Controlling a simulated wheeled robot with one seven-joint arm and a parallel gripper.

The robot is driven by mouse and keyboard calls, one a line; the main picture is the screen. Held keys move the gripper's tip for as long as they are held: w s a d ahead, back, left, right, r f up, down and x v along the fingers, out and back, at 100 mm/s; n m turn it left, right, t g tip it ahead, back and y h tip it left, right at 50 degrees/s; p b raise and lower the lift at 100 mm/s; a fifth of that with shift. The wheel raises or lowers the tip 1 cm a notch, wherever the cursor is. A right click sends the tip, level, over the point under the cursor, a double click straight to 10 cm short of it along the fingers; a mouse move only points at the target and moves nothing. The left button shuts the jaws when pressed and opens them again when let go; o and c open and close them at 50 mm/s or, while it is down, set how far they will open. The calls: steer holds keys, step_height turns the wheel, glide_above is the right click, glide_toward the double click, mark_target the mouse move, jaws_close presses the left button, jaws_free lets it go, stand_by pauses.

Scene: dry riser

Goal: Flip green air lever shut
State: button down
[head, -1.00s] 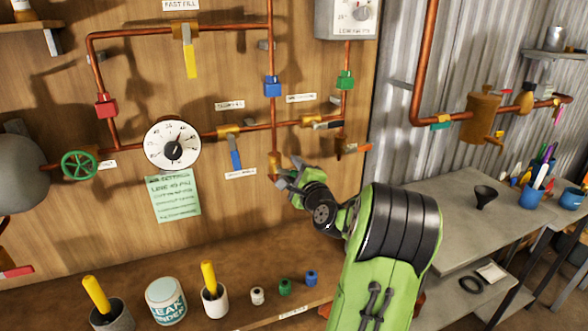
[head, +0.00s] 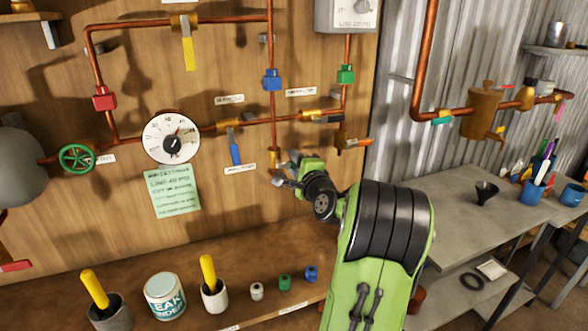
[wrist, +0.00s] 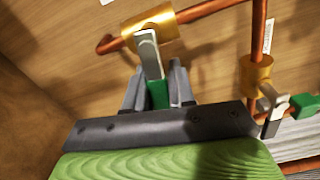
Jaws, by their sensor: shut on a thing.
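The green air lever (wrist: 158,95) has a grey metal stem and a green grip. Its stem hangs from a brass valve (wrist: 148,27) on a copper pipe in the wrist view. My gripper (wrist: 158,92) is shut on the green grip, with one dark finger on each side. In the head view my gripper (head: 284,174) is just below the brass valve (head: 274,158) at the lower end of a vertical copper pipe. There the fingers hide the lever, and its grip cannot be made out.
A blue lever (head: 235,153) and a white gauge (head: 172,138) are to the left. Cups and small caps stand on the wooden bench (head: 255,313) below.

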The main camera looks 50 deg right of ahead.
steer(key=shift+r+n, duration=0.4)
steer(key=shift+n, duration=0.8)
steer(key=c, duration=1)
jaws_free()
steer(key=shift+c, duration=0.2)
steer(key=b+v, duration=0.2)
steer(key=v, duration=1.3)
steer(key=shift+s+a, duration=0.15)
steer(key=shift+s, duration=0.2)
